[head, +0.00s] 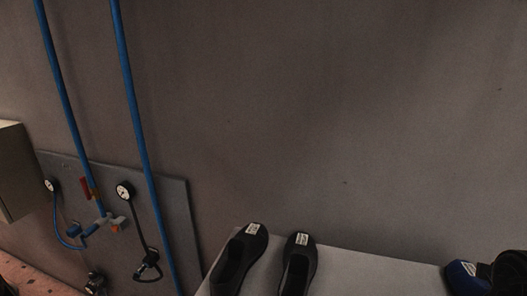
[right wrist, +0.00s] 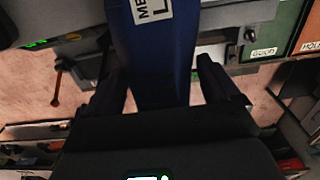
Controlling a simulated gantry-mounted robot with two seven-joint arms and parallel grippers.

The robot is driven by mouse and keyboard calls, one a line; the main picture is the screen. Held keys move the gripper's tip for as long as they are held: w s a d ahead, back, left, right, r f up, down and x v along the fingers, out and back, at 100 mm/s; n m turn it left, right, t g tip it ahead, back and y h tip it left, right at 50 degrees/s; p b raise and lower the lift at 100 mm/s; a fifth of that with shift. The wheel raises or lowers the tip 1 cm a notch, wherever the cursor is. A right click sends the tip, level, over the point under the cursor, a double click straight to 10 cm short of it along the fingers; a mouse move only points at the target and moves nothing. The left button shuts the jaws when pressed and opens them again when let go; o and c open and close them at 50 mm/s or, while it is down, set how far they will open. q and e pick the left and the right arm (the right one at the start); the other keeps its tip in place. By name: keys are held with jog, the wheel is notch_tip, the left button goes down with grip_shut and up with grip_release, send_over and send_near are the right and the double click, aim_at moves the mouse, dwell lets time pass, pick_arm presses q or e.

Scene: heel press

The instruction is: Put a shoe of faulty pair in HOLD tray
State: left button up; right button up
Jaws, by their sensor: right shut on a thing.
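A blue shoe (right wrist: 160,50) with a white label is between the fingers of my right gripper (right wrist: 165,80) in the right wrist view. The gripper is shut on it. The blue shoe (head: 463,279) also shows at the lower right of the head view, with a dark part of my right arm beside it. At the right wrist view's upper right edge is a reddish-brown tray (right wrist: 311,36) whose cut-off label begins "HOL". Two black shoes with white labels, one left (head: 238,262) and one right (head: 298,264), lie on a grey surface in the head view. My left gripper is out of view.
A green tray labelled GOOD (right wrist: 264,52) adjoins the reddish-brown one. The grey surface (head: 370,272) is bare between the black shoes and the blue shoe. A wall panel (head: 175,205) with gauges and blue hoses stands at left.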

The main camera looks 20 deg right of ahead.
jog(key=shift+w, duration=0.1)
jog(key=shift+w+d+r+p, duration=0.15)
jog(key=shift+w+d+p, duration=0.15)
jog(key=shift+w+p, duration=0.1)
jog(key=w+d+p, duration=0.5)
jog(key=w+d, duration=0.6)
jog(key=w, duration=0.3)
jog(key=f, duration=0.2)
jog(key=f+p, duration=0.1)
jog(key=f, duration=0.3)
jog(key=shift+w+d+f, duration=0.1)
jog(key=shift+w+d, duration=0.1)
jog(key=shift+w, duration=0.15)
jog(key=shift+f+p, duration=0.25)
jog(key=shift+p, duration=0.05)
